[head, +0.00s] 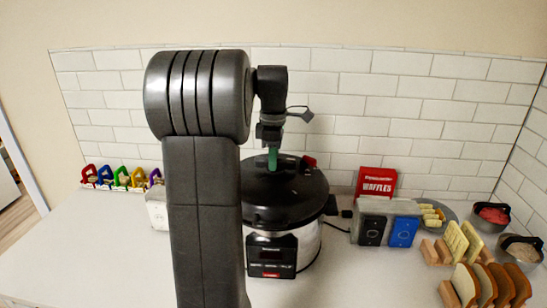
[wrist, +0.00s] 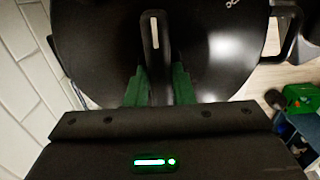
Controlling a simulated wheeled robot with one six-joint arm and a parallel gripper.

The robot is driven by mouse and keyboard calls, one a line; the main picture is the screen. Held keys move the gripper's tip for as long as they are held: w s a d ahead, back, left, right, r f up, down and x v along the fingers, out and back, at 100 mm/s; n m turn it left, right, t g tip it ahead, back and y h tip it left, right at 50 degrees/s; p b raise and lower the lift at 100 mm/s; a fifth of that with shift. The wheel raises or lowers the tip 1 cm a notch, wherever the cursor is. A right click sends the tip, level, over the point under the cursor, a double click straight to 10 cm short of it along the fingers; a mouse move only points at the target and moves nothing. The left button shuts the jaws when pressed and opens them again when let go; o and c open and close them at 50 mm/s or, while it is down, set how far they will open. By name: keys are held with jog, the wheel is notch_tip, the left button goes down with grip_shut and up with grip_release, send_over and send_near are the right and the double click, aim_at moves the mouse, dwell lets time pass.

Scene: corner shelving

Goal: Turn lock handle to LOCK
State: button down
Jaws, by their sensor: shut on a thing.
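A pressure cooker (head: 285,195) with a black lid and a steel body stands on the counter, with a dark control panel on its front. The dark lock handle (wrist: 154,45), with a white slot mark, stands at the lid's middle. My gripper (wrist: 157,85) comes down onto the lid with its green fingers on either side of the handle, shut on it. In the head view my gripper (head: 272,160) is above the lid, and the handle is hard to make out.
A red waffles box (head: 376,183), dark and blue containers (head: 403,232) and bread slices in wooden racks (head: 490,285) stand to the right. Several coloured bag-like items (head: 122,178) line the left back. My arm hides part of the counter.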

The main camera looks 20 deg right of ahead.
jog(key=m+p, duration=0.1)
jog(key=m, duration=0.1)
jog(key=shift+r+m, duration=0.1)
jog(key=shift+m, duration=0.3)
jog(key=m, duration=0.2)
jog(key=shift+w+d+m+p, duration=0.1)
jog(key=shift+m+p, duration=0.2)
jog(key=m, duration=0.6)
jog(key=shift+d, duration=0.1)
jog(key=c, duration=1.2)
grip_release()
jog(key=shift+c, duration=0.2)
notch_tip(320, 180, up, 14)
jog(key=shift+f+b, duration=0.2)
jog(key=shift+b, duration=0.2)
jog(key=shift+f, duration=0.1)
